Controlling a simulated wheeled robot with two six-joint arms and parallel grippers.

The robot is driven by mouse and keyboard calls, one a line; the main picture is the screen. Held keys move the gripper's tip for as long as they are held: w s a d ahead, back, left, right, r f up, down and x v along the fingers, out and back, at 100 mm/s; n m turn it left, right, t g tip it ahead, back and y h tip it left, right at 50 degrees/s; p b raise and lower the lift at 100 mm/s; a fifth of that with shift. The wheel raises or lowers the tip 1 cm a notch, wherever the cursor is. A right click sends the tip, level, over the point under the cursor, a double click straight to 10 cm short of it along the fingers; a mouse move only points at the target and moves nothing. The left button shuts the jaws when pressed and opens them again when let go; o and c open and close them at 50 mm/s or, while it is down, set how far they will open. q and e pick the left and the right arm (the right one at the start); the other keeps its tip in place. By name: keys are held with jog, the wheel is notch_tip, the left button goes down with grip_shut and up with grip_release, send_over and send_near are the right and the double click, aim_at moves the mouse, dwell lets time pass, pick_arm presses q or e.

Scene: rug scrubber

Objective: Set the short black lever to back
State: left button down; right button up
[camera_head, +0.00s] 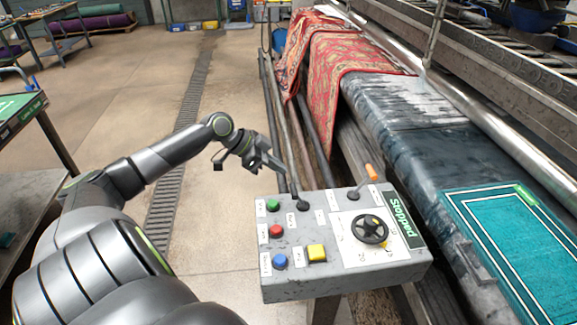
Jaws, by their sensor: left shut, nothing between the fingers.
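The grey control box (340,283) stands at the lower centre. The short black lever (296,193) rises from a round black base near the box's back left edge. It appears to lean away from me and a little to the left, but it is small and its exact setting is hard to tell. My left gripper (282,170) is shut and empty. It hangs just beyond the back left edge of the box, behind the lever in the picture, and whether it touches the lever is unclear. My right gripper is not in view.
The box also bears an orange-handled lever (371,173), a black handwheel (370,229), green (272,205), red (276,230) and blue (280,261) buttons, and a yellow button (317,252). Rollers and a patterned rug (345,60) lie beyond.

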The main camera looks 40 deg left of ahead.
pick_arm(q)
jog(key=shift+s+a+r, duration=0.35)
jog(key=shift+s+r, duration=0.05)
jog(key=shift+s, duration=0.05)
dwell(0.5)
